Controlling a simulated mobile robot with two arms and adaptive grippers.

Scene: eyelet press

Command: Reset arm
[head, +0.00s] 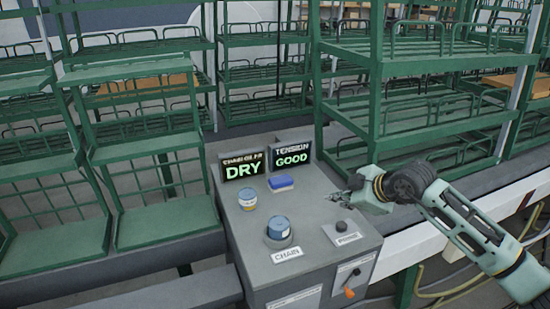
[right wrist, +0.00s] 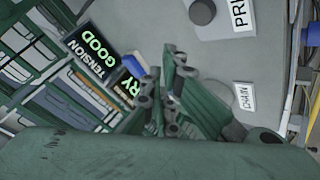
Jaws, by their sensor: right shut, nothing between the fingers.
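My right arm comes in from the right in the head view. Its gripper (head: 345,197) hangs over the right edge of the grey console (head: 240,235), beyond the black PRIME knob (head: 341,226). The fingers are shut with nothing held; in the right wrist view the gripper (right wrist: 162,85) covers part of the console top. My left gripper is not in view.
Two small screens on the console read DRY (head: 243,168) and TENSION GOOD (head: 291,156). A blue block (head: 281,183) and a round blue-and-white tin (head: 247,199) sit on the console. Green wire racks (head: 155,150) stand left and behind. An orange-tipped lever (head: 350,291) is on the front.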

